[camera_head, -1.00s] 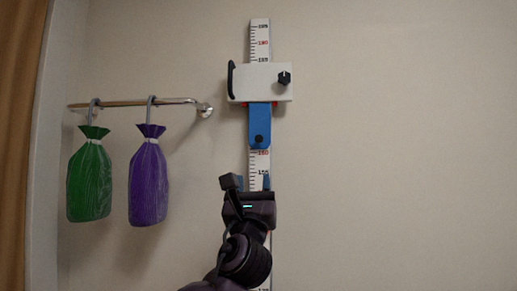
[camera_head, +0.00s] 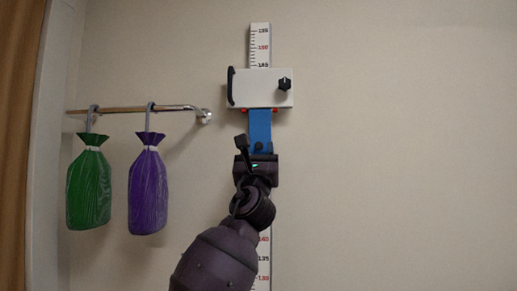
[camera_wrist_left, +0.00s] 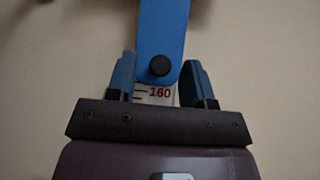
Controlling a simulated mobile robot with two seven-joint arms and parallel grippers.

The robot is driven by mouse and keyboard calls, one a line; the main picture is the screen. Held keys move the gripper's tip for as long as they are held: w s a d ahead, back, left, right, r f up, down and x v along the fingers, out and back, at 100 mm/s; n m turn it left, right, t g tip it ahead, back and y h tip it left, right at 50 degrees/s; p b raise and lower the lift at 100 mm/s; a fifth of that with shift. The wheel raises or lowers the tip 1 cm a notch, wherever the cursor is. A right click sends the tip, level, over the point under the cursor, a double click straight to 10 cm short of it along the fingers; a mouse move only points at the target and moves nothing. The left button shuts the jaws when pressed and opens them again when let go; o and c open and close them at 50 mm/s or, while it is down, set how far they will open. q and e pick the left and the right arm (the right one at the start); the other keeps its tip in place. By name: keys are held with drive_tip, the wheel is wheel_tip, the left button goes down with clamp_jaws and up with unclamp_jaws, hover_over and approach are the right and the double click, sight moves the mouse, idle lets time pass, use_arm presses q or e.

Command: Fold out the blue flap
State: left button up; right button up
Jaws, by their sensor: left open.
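The blue flap (camera_head: 260,126) hangs down under a white slider box (camera_head: 262,88) on a wall-mounted measuring scale (camera_head: 260,45). In the left wrist view the flap (camera_wrist_left: 163,35) has a dark round knob (camera_wrist_left: 160,66) near its lower end. My left gripper (camera_head: 258,150) is at the flap's lower end in the head view. In the left wrist view its two blue fingers (camera_wrist_left: 160,82) are open, one on each side of the flap's lower end, with gaps visible. Whether the fingers reach the flap in depth is unclear. My right gripper is not in view.
A green bag (camera_head: 89,185) and a purple bag (camera_head: 148,190) hang from a metal rail (camera_head: 135,110) on the wall at the left. A black handle (camera_head: 231,87) and a black knob (camera_head: 285,84) are on the slider box. The wall at the right is bare.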

sight(257, 142)
use_arm(q)
drive_tip(key=shift+w+r, duration=0.1)
drive_tip(key=shift+c, duration=0.3)
clamp_jaws()
drive_tip(key=shift+s+r, duration=0.1)
drive_tip(key=shift+s, duration=0.1)
drive_tip(key=shift+s+r+g, duration=0.15)
drive_tip(key=shift+s+g, duration=0.25)
drive_tip(key=shift+g, duration=0.2)
drive_tip(key=shift+s+r+g, duration=0.9)
drive_tip(key=shift+s+g, duration=0.15)
drive_tip(key=shift+g, duration=0.4)
drive_tip(key=shift+s+r+g, duration=0.85)
drive_tip(key=shift+s+g, duration=0.2)
drive_tip(key=shift+g, duration=0.4)
